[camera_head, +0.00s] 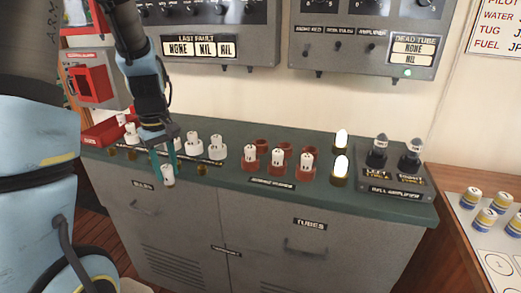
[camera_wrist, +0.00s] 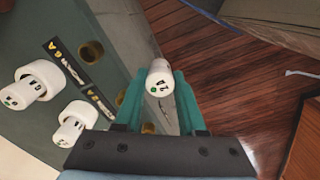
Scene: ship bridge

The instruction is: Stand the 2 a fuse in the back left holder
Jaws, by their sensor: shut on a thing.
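My gripper (camera_head: 167,172) is shut on a white cylindrical fuse (camera_head: 168,175), held at the front edge of the green bench top. In the wrist view my gripper (camera_wrist: 158,88) has its teal fingers on both sides of the fuse (camera_wrist: 159,78); dark marks show on its end, too small to read surely. Red-brown holders stand mid-bench in two rows. The front ones hold white fuses (camera_head: 278,157). The back left holder (camera_head: 262,144) looks empty, partly hidden by the front row. My gripper is left of these holders, apart from them.
Several white plugs (camera_head: 194,141) stand on the bench's left, around my gripper, with brass sockets (camera_wrist: 92,50) near them. A red tray (camera_head: 106,132) is at the far left. Two glowing tubes (camera_head: 340,165) and a black-knobbed box (camera_head: 393,178) stand right of the holders. Grey panels hang behind.

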